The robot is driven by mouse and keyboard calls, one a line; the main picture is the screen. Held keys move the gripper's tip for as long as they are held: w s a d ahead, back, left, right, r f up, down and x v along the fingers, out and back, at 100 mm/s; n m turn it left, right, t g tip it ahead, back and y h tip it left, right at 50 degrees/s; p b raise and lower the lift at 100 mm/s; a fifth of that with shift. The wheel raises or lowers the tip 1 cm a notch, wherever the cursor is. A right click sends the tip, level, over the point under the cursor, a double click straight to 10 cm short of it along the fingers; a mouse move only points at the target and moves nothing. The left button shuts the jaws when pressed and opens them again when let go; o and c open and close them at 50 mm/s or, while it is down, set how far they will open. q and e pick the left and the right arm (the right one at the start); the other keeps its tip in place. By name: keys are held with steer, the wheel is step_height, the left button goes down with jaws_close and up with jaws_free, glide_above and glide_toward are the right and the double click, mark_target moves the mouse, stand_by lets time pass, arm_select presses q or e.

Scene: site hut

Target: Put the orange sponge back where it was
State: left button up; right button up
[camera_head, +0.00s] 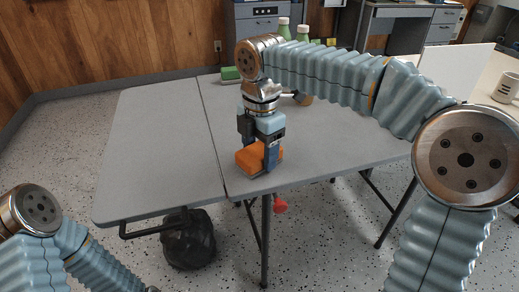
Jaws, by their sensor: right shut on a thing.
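The orange sponge (246,161) is at the front edge of the right half of the grey table (158,150). My right gripper (262,158) points down over the table with its fingers around the sponge, shut on it. I cannot tell whether the sponge rests on the tabletop or is held just above it. My left arm shows at the lower left, but its gripper is out of view.
A white mug (506,87) stands at the far right. A black bag (188,240) lies under the table. The table's left half is clear.

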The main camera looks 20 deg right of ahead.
mark_target(261, 149)
steer(key=shift+f, duration=0.2)
steer(key=o, duration=1)
steer(key=shift+r, duration=0.1)
step_height(261, 149, up, 12)
steer(key=p, duration=0.2)
steer(key=shift+d+r+p, duration=0.1)
steer(key=shift+p, duration=0.25)
